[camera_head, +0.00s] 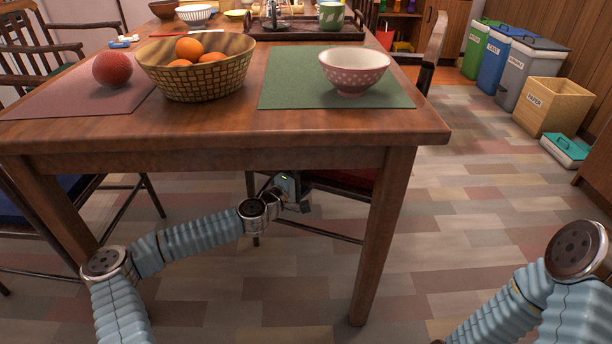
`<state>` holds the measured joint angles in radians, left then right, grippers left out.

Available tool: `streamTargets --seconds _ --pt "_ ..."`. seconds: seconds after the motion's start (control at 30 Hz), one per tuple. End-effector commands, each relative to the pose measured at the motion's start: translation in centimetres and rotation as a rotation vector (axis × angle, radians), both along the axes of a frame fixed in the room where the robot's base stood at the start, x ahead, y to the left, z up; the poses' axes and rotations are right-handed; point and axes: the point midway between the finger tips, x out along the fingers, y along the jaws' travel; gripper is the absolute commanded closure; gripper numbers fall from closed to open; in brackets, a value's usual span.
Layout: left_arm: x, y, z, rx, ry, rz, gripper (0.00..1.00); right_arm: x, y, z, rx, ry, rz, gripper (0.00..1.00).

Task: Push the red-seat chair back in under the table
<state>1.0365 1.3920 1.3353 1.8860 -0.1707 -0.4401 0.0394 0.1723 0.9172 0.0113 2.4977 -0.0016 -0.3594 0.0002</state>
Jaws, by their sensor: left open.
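The red-seat chair (347,178) is partly under the right side of the wooden table. A strip of its red seat shows below the tabletop, and a dark leg and lower rail show beneath it. A pale upright back post (432,52) stands beyond the table's right edge and seems to belong to this chair. The tabletop and front right leg hide much of the chair. My left gripper (300,198) is under the table, close to the seat's left part. It is open; I cannot tell whether it touches the chair. My right arm shows at lower right, its gripper outside the picture.
The table (230,130) bears a fruit basket (200,85), a pink bowl (354,75) on a green mat and a red fruit. Dark chairs stand at left. Bins (520,75) and a wooden crate (553,106) stand at right. The floor right of the table is clear.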

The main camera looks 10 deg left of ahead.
Motion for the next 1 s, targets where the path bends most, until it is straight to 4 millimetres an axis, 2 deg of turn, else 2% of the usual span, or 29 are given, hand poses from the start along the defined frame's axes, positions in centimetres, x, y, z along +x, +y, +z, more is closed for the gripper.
streamTargets --seconds 0.13,0.73,1.0 --pt "-0.02 0.01 0.00 0.000 0.000 0.000 0.08 0.00 0.00 0.01 0.000 0.000 0.000 0.30" --pt "-0.03 0.03 0.08 0.001 -0.001 0.000 1.00 0.00 0.00 0.02 0.000 0.000 0.000 0.30" --pt "-0.01 -0.03 0.12 0.000 -0.002 -0.001 1.00 0.00 0.00 0.02 0.000 0.000 0.000 0.30"
